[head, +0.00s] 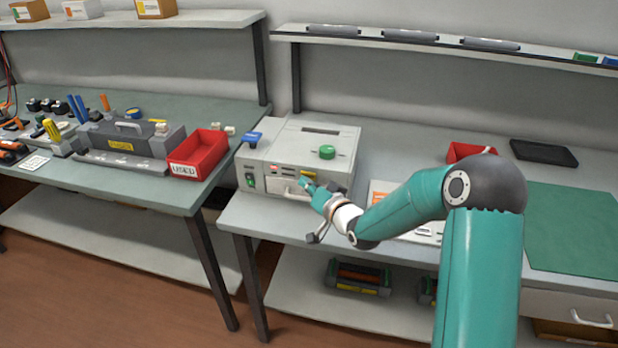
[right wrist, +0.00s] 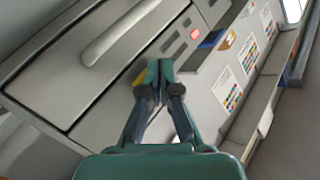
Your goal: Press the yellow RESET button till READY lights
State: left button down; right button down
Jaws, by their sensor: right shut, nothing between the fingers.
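The grey machine (head: 330,150) stands on the right bench, with a green knob on top and a panel on its front. My right gripper (head: 304,184) is shut and empty, with its tips at the front panel. In the right wrist view the shut fingertips (right wrist: 159,68) are over a yellow part, likely the RESET button (right wrist: 140,78), which they partly hide. I cannot tell whether they touch it. A red light (right wrist: 195,38) glows on the panel; the small windows beside it look dark. READY cannot be read. My left gripper is not in view.
A red bin (head: 200,153) and a grey device (head: 120,145) stand on the left bench. A second red bin (head: 470,151), a black tray (head: 543,152) and a green mat (head: 575,230) lie on the right bench. A shelf (head: 440,47) runs above.

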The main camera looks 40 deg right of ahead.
jog(key=shift+w+d, duration=0.25)
jog(key=shift+d, duration=0.05)
dwell(0.7)
jog(key=shift+s+a+b, duration=0.1)
jog(key=shift+b, duration=0.25)
jog(key=shift+s+a+b, duration=0.25)
jog(key=shift+a+b, duration=0.05)
jog(key=shift+b, duration=0.05)
jog(key=shift+s+a, duration=0.15)
jog(key=shift+a, duration=0.1)
jog(key=shift+s, duration=0.1)
jog(key=s+a+b, duration=0.1)
jog(key=a, duration=0.1)
jog(key=s+a+b, duration=0.1)
jog(key=s, duration=0.1)
jog(key=shift+a+b, duration=0.4)
jog(key=shift+r, duration=0.1)
dwell(0.5)
